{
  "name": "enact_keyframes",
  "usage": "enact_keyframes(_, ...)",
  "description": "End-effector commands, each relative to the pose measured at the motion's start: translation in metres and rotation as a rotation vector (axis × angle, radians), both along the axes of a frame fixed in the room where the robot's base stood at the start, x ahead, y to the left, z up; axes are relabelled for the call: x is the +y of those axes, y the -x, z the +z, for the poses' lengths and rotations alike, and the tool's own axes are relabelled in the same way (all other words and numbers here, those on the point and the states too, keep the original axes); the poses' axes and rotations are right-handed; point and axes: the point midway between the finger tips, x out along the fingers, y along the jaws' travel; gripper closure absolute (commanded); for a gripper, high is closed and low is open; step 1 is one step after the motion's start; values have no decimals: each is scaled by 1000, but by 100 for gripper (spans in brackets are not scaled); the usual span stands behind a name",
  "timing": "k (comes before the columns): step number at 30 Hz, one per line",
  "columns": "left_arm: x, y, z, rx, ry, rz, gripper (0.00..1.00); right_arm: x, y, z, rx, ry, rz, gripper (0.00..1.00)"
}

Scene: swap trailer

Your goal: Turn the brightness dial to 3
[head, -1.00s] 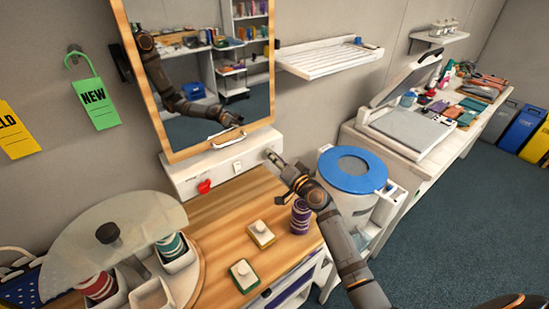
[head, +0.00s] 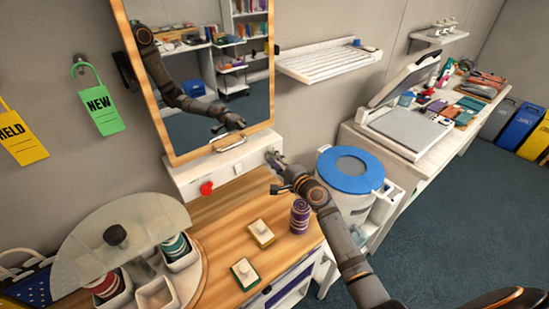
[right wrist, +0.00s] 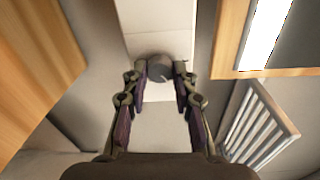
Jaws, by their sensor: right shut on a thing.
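A grey round dial (right wrist: 159,68) sits on the white panel (head: 222,168) under the mirror, at the panel's right end. My right gripper (head: 274,160) reaches it from the right. In the right wrist view the two fingertips (right wrist: 160,72) are closed against opposite sides of the dial. A small pale mark shows on the dial's face. No numbers are readable, so I cannot tell its setting. In the head view the gripper hides most of the dial. My left gripper is not in view.
A red knob (head: 207,188) and a small switch (head: 238,168) are on the same panel. A blue-lidded bin (head: 350,170) is close to the right. The mirror (head: 205,75) reflects my arm.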

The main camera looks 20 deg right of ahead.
Motion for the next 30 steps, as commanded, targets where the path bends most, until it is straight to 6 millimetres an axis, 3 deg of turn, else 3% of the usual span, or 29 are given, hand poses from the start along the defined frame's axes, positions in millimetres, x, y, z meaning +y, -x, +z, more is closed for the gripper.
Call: enact_keyframes(30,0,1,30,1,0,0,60,-1,0,-2,322,-880,-1,100)
